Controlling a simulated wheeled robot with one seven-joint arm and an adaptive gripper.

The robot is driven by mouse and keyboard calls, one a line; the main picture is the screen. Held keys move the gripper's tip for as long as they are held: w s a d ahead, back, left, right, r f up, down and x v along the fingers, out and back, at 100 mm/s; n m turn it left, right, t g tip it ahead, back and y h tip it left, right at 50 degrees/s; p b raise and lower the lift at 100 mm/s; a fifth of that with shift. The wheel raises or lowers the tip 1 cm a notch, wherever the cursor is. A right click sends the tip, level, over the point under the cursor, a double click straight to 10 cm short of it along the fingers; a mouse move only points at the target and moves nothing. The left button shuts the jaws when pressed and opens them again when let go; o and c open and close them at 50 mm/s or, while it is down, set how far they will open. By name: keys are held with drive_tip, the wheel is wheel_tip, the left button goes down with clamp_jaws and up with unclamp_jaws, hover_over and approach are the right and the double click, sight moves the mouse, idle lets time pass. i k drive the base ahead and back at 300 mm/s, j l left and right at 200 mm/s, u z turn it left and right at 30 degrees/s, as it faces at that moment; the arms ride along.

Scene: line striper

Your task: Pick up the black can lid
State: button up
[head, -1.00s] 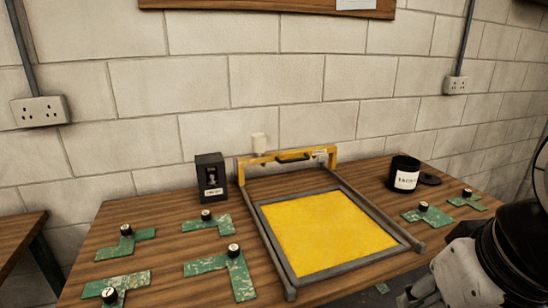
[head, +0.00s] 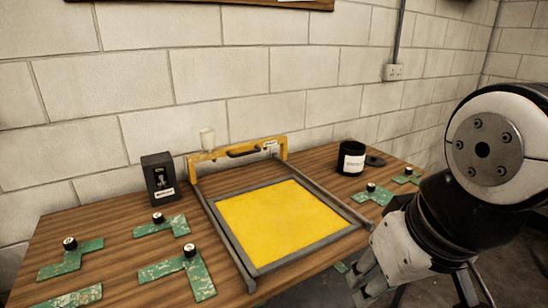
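The black can lid (head: 375,161) is a small dark disc. It lies flat on the wooden table just right of the black can (head: 351,158), which stands upright with a white label. My gripper (head: 362,284) is low in the picture, in front of the table's near right edge and well short of the lid. Its fingers are partly cut off and dim, so I cannot tell whether they are open or shut.
A grey frame around a yellow panel (head: 284,220) fills the table's middle, with a yellow handled bar (head: 236,152) behind it. A black switch box (head: 160,178) stands to its left. Green L-shaped plates with black knobs, such as one plate (head: 372,196), lie on both sides. A brick wall is behind.

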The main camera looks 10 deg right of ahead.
sight(372, 160)
drive_tip(key=i+l, duration=0.15)
drive_tip(key=l, duration=0.25)
drive_tip(key=i+l, duration=0.15)
drive_tip(key=l, duration=0.25)
drive_tip(key=i+l+u, duration=0.1)
drive_tip(key=l, duration=0.3)
drive_tip(key=i+l, duration=0.2)
drive_tip(key=l, duration=0.25)
drive_tip(key=i+l, duration=0.15)
drive_tip(key=l, duration=0.25)
drive_tip(key=i+l, duration=0.4)
drive_tip(key=l, duration=0.15)
drive_tip(key=i+l+u, duration=0.1)
drive_tip(key=i+l, duration=0.3)
drive_tip(key=l, duration=0.1)
